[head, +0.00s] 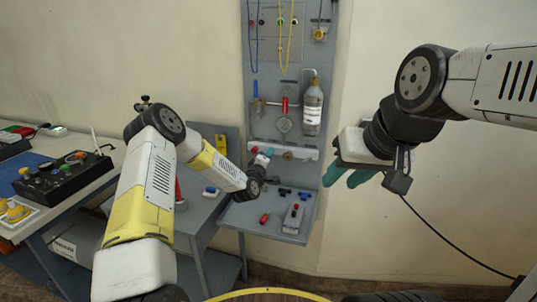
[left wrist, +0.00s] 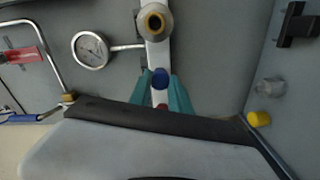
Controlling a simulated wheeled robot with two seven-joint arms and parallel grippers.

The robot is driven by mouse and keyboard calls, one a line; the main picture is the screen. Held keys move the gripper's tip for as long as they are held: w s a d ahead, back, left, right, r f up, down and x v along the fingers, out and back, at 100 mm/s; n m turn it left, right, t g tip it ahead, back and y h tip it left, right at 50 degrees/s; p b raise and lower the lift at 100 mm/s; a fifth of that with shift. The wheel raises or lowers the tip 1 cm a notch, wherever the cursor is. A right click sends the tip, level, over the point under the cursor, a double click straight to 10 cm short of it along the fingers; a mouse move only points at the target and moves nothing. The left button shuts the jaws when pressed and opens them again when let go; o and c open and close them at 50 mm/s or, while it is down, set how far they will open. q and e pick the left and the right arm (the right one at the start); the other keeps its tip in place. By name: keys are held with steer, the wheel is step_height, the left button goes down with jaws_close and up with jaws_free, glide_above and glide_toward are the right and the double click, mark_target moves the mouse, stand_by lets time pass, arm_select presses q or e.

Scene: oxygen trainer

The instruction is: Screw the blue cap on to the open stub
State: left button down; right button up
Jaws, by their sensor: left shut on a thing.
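My left gripper (head: 268,153) is at the white pipe (head: 303,150) on the grey panel. In the left wrist view its teal fingers (left wrist: 160,92) are shut on the blue cap (left wrist: 160,77), which is in front of the pipe. I cannot tell whether the cap touches a stub. A stub with a brass ring and dark centre (left wrist: 155,22) faces out further along the pipe; in the head view a brass fitting (head: 288,155) shows right of the left gripper. A red part (left wrist: 162,106) shows between the fingers. My right gripper (head: 345,180) is open and empty, right of the panel.
A gauge (head: 283,124) and a clear bottle (head: 312,108) are on the panel above the pipe. The shelf (head: 245,215) below holds a red cylinder (head: 264,218), a grey box (head: 293,217) and small dark fittings. A table with a black control box (head: 65,172) stands left.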

arm_select(q)
steer(key=m, duration=0.3)
steer(key=shift+m, duration=0.3)
steer(key=m, duration=0.3)
stand_by(0.4)
steer(key=m, duration=0.3)
steer(key=shift+m, duration=0.4)
